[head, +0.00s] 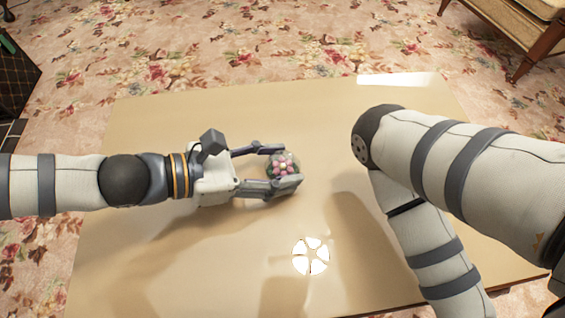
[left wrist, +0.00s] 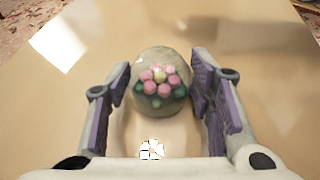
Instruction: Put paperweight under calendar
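The paperweight (head: 283,164) is a clear round dome with pink flowers and green bits inside, sitting on the tan table. My left gripper (head: 275,167) reaches in from the left with one finger on each side of it. In the left wrist view the paperweight (left wrist: 162,80) lies between the fingers of the gripper (left wrist: 160,75). The right-hand finger is very close to it or touching, and a narrow gap shows at the left-hand finger. My right gripper is outside the frames. I see no calendar in either view.
The table top (head: 180,270) is otherwise bare, with bright white reflections (head: 311,257) on it. My right arm crosses above its right side. Floral carpet (head: 200,45) surrounds the table. An upholstered seat (head: 515,25) stands at the upper right, and a dark checked object (head: 18,75) at the left.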

